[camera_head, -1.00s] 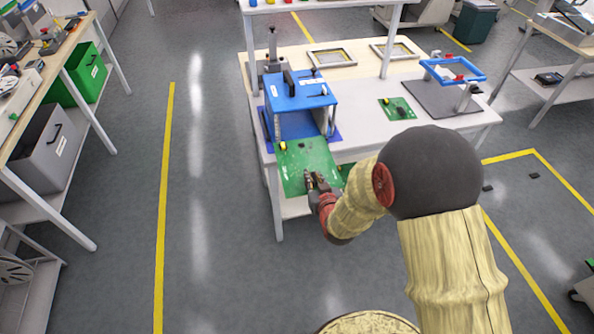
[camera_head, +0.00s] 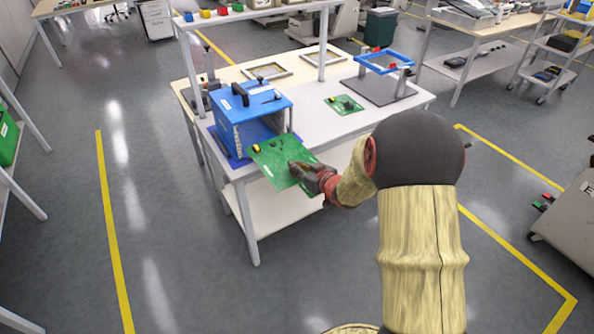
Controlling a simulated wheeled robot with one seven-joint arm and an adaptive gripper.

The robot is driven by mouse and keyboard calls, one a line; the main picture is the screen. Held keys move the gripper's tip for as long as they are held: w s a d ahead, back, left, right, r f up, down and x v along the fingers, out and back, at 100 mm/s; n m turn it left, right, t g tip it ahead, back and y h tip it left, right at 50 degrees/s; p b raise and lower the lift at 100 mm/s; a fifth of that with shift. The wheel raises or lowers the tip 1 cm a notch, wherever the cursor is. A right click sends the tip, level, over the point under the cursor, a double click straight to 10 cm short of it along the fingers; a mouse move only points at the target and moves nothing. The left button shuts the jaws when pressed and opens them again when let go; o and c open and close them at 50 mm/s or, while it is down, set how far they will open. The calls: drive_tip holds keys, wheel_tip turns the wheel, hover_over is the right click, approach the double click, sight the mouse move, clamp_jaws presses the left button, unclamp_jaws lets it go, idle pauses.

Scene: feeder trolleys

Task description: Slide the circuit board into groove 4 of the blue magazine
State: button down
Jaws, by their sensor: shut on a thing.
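The green circuit board (camera_head: 275,165) is held flat, or nearly so, in front of the blue magazine. My gripper (camera_head: 298,166) is shut on the board's near right edge. The board's far left corner is close to the magazine's open front; I cannot tell whether it touches. The blue magazine (camera_head: 237,122) stands on a blue mat at the table's left front corner, with a black handle on top and its opening facing me. Its grooves are too small to make out, so groove 4 cannot be told apart.
The magazine stands on a white table (camera_head: 340,128). A smaller green board (camera_head: 344,104) lies on it to the right. A blue frame on posts (camera_head: 384,62) stands over a dark mat. Two flat grey frames (camera_head: 267,71) lie at the back. The floor at left is clear.

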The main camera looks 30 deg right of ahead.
sight(278, 151)
drive_tip(key=shift+w+r+b, duration=0.1)
drive_tip(key=shift+w+b, duration=0.35)
drive_tip(key=shift+w, duration=1.35)
drive_tip(key=shift+w, duration=0.3)
drive_tip(key=shift+w+a, duration=0.15)
drive_tip(key=shift+w, duration=1.7)
drive_tip(key=shift+w, duration=0.1)
drive_tip(key=shift+w+p, duration=0.3)
drive_tip(key=shift+w, duration=1.2)
drive_tip(key=shift+w, duration=0.15)
drive_tip(key=shift+w, duration=1.4)
drive_tip(key=shift+w+a, duration=0.1)
